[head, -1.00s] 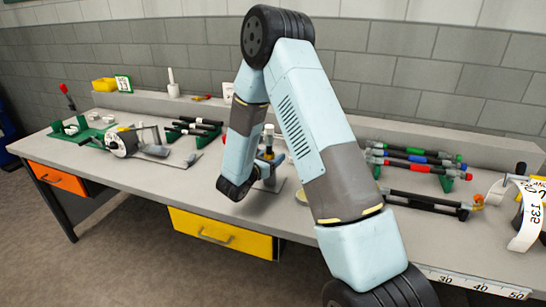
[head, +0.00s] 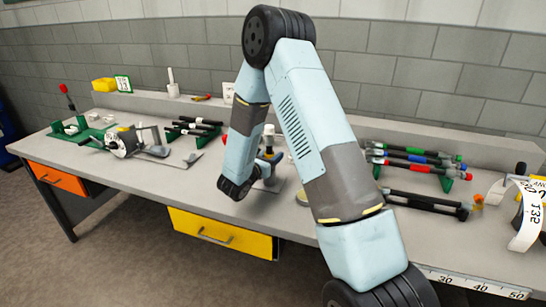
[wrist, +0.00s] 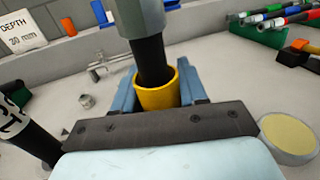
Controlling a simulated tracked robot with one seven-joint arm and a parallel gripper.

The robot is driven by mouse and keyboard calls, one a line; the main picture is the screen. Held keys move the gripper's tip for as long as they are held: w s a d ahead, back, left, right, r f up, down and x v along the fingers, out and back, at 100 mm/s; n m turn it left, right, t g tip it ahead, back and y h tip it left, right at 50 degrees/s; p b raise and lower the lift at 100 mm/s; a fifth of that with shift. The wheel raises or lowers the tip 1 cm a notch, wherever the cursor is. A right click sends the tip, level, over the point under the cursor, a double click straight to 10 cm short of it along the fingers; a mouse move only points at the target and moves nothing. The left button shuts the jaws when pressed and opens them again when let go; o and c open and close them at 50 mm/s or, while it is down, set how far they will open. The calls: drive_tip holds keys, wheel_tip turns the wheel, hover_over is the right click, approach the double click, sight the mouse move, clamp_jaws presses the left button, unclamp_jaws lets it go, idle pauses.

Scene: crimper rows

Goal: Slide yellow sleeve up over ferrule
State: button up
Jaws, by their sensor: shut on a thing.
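The yellow sleeve (wrist: 157,98) is a short open-topped cup around a black hose (wrist: 152,62) in the wrist view. My gripper (wrist: 163,92) has its blue fingers on either side of the sleeve and is shut on it. The grey ferrule (wrist: 138,18) is on the hose above the sleeve, with a length of bare black hose between them. The sleeve's lower part is hidden by the dark gripper body.
A round pale-yellow dish (wrist: 290,138) lies to the right of my gripper. A rack of coloured-tipped hoses (head: 415,158) stands on the bench to the right. A printed paper strip (head: 527,215) hangs at far right.

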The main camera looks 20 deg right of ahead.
sight(268, 151)
clamp_jaws()
drive_tip(key=shift+r, duration=1.8)
drive_tip(key=o, duration=1.2)
unclamp_jaws()
drive_tip(key=shift+c, duration=0.2)
drive_tip(key=v, duration=1.3)
drive_tip(key=shift+s+a, duration=0.2)
drive_tip(key=shift+a, duration=0.1)
